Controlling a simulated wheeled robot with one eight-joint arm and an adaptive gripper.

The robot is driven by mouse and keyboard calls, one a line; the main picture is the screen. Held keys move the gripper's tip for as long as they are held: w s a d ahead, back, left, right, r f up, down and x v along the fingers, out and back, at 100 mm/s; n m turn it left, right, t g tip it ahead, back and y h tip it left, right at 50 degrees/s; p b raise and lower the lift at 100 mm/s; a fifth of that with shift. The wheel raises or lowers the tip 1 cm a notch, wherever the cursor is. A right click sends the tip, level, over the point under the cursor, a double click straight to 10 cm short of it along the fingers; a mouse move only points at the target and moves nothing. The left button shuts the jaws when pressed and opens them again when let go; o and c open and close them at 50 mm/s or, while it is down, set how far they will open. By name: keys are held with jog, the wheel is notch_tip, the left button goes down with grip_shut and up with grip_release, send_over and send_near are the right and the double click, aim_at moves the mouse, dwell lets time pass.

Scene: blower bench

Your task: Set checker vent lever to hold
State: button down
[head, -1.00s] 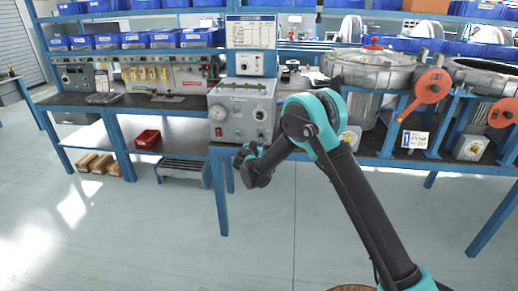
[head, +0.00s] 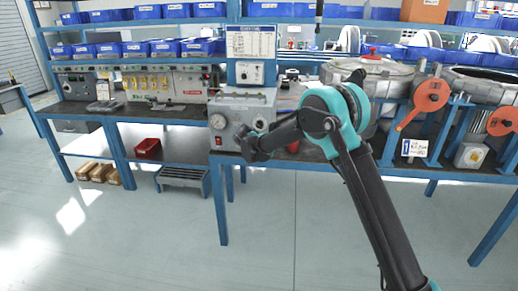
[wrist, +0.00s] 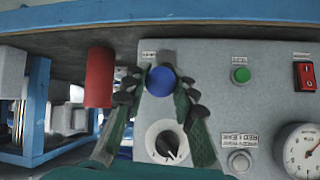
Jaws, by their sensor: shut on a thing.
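The checker (head: 226,102) is a grey box with a gauge and buttons on the bench, left of my arm. In the wrist view its panel (wrist: 215,75) appears upside down. A lever with a round blue knob (wrist: 160,82) sticks out of it, beside a small label that I cannot read. My gripper (wrist: 158,88) is shut on the blue knob, one finger on each side. In the head view my gripper (head: 245,145) is at the front of the checker and hides part of its panel. The lever itself is hidden there.
A white rotary dial (wrist: 166,142) is close to the fingers. A green button (wrist: 241,75), a red switch (wrist: 305,75) and a gauge (wrist: 303,150) share the panel. A red cylinder (wrist: 99,77) stands near the left finger.

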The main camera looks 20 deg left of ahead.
jog(key=shift+r, duration=0.1)
jog(key=c, duration=1.2)
grip_release()
jog(key=a+v, duration=0.1)
jog(key=v, duration=1.1)
jog(key=shift+d, duration=0.4)
jog(key=shift+w, duration=0.1)
